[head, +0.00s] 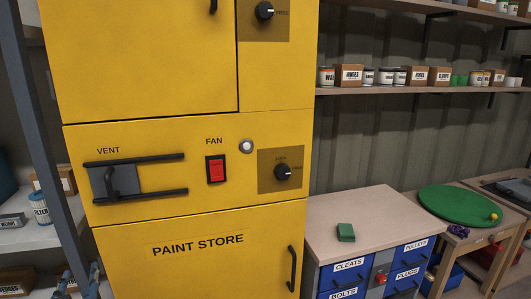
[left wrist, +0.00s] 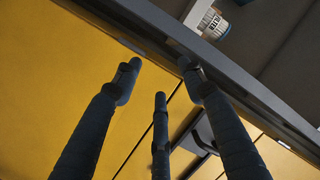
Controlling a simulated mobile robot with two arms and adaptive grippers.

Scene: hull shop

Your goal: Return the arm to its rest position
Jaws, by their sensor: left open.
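My left gripper (head: 79,275) shows at the bottom left of the head view, with only its fingertips in the picture. In the left wrist view the fingers of the left gripper (left wrist: 160,80) are spread apart with nothing between them. They are in front of the yellow paint store cabinet (head: 190,265), near its left edge. In the head view the gripper is left of the lower door's dark handle (head: 292,268) and below the vent slide (head: 115,181). My right gripper is in neither view.
A dark shelf post (head: 42,130) stands close left of the cabinet, with stocked shelves (head: 30,238) beyond. The cabinet has a red fan switch (head: 216,170) and a dark knob (head: 283,172). A drawer bench (head: 350,208) holding a green block (head: 345,232) stands at right.

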